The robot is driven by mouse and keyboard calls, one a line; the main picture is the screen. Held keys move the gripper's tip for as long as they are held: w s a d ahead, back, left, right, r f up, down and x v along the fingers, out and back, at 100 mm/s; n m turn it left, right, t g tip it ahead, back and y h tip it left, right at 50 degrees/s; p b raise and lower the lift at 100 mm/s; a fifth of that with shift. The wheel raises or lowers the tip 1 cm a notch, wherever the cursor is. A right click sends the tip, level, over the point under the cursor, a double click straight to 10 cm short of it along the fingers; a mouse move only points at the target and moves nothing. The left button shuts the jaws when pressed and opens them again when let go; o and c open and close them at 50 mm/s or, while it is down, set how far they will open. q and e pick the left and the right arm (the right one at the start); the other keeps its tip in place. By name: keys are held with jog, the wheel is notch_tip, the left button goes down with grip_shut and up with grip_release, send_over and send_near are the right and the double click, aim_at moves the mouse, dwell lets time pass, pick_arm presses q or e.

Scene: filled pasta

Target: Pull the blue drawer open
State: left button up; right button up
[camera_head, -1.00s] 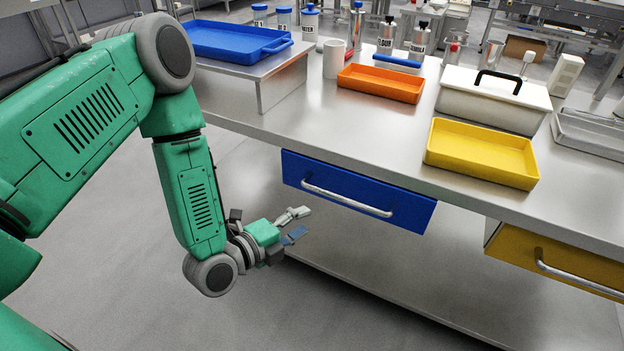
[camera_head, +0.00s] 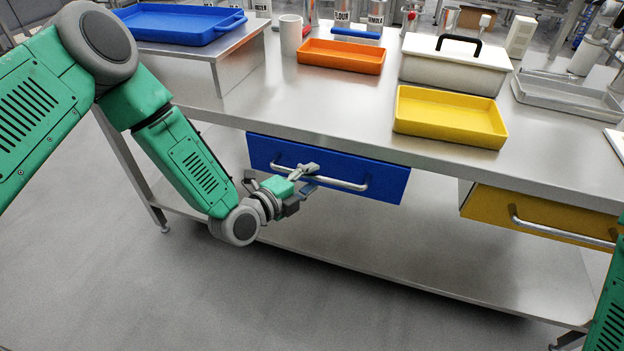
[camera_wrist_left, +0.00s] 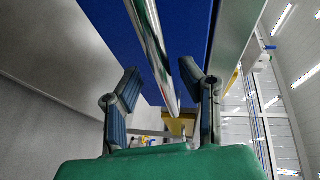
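The blue drawer (camera_head: 385,178) sits under the front edge of the steel table, with a long silver bar handle (camera_head: 345,184) across its front. My left gripper (camera_head: 309,178) is at the handle's left part. In the left wrist view, the blue drawer front (camera_wrist_left: 108,25) fills the top, and the handle (camera_wrist_left: 158,48) runs between the two fingers of the left gripper (camera_wrist_left: 160,85). The fingers are apart, one on each side of the bar, with gaps visible. My right gripper is out of view; only a piece of that arm shows at the right edge.
A yellow drawer (camera_head: 490,205) with its own handle is to the right. A lower shelf (camera_head: 400,255) runs beneath the drawers. On the tabletop (camera_head: 300,110) are a yellow tray (camera_head: 450,130), an orange tray (camera_head: 341,65) and a white lidded box (camera_head: 450,75). The floor in front is clear.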

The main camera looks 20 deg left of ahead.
pick_arm(q)
jog(key=shift+w+d, duration=0.35)
jog(key=shift+d, duration=0.15)
jog(key=shift+w+d+r, duration=0.1)
jog(key=shift+d, duration=0.55)
jog(key=shift+a, duration=0.35)
jog(key=c, duration=0.7)
jog(key=shift+a, duration=0.35)
grip_shut()
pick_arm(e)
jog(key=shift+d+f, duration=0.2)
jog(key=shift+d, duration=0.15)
pick_arm(q)
jog(key=shift+d, duration=0.1)
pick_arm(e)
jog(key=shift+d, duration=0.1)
